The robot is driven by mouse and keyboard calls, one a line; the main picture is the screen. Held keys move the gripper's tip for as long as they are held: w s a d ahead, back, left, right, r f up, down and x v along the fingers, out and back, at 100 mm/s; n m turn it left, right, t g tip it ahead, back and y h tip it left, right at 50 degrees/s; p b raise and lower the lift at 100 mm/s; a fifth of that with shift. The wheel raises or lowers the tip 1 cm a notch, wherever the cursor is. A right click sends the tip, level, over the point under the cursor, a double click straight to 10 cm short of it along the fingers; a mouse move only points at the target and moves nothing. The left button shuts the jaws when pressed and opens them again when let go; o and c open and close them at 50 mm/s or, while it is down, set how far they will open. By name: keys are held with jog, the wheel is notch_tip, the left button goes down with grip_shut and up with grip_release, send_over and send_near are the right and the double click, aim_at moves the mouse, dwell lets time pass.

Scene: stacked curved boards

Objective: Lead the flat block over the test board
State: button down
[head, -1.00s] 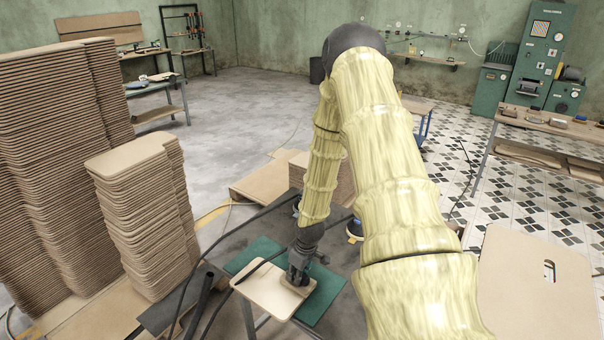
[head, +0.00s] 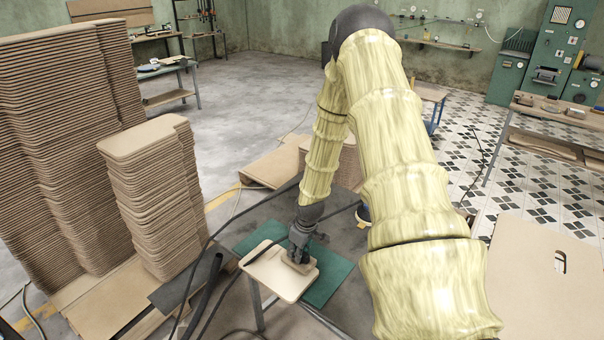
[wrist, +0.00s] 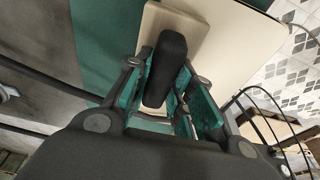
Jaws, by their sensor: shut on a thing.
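The test board (head: 272,283) is a pale cream board with rounded corners, lying on a green mat (head: 328,285). My gripper (head: 300,246) is over the board's far right part, pointing down. It is shut on the dark handle (wrist: 165,70) of the flat block. The tan flat block (head: 303,265) is under the gripper, at the board's right side. In the wrist view the block (wrist: 160,27) shows beneath the handle with the cream board (wrist: 235,45) beside it. I cannot tell whether the block's underside touches the board.
The dark table (head: 262,215) has dark cables (head: 225,225) across it. Tall stacks of curved boards (head: 150,195) stand at the left. A large tan board (head: 535,290) is at the lower right. My arm hides much of the middle right.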

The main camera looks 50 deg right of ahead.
jog(key=shift+w, duration=0.55)
jog(key=shift+w, duration=0.1)
jog(key=shift+w+a+b, duration=0.15)
jog(key=shift+w+b, duration=0.2)
jog(key=shift+w, duration=1.2)
jog(key=shift+w, duration=0.1)
jog(key=shift+w+a+f+b, duration=0.15)
jog(key=shift+w+b, duration=0.4)
jog(key=shift+w, duration=0.9)
jog(key=shift+w, duration=0.1)
